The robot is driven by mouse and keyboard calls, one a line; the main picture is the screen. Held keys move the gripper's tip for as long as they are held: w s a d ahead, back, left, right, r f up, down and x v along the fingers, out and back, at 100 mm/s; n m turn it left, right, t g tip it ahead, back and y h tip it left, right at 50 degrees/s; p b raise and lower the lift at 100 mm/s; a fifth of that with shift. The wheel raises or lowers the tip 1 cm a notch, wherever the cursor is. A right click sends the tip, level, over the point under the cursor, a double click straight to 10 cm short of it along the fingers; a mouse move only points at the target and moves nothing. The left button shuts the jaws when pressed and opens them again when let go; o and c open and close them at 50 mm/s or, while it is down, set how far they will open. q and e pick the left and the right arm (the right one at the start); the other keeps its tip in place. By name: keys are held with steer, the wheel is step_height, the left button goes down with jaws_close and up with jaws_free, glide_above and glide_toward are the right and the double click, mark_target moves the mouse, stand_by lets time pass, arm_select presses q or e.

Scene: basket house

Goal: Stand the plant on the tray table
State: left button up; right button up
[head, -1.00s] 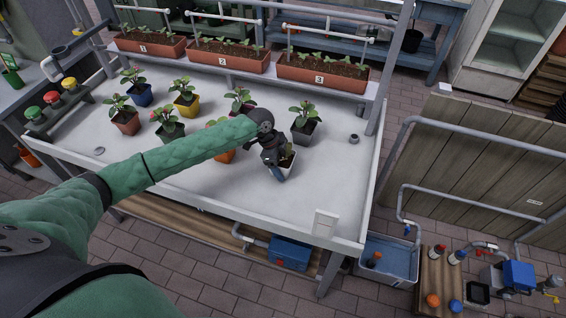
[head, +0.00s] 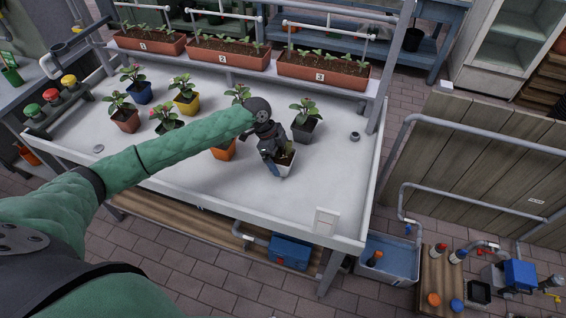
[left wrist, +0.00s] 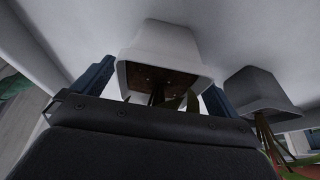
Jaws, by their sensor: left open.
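A plant in a white pot (head: 287,170) stands upright on the white tray table (head: 330,185), near its front right part. My left gripper (head: 274,167) is at this pot, jaws open, pointing down; it partly hides the plant. In the left wrist view, which looks upside down, the white pot (left wrist: 162,52) sits between the two blue fingers (left wrist: 154,92), with a gap visible on the left. Dark soil and some leaves show in it. My right gripper is not in view.
Several other potted plants stand on the table, including one in a dark grey pot (head: 304,130) just behind and right, and an orange pot (head: 223,149) to the left. Numbered planters (head: 322,72) line the back shelf. The table's right front is clear except for a white plate (head: 326,221).

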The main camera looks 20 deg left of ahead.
arm_select(q)
steer(key=b+v, duration=0.2)
steer(key=v, duration=0.7)
steer(key=shift+s+a+r, duration=0.1)
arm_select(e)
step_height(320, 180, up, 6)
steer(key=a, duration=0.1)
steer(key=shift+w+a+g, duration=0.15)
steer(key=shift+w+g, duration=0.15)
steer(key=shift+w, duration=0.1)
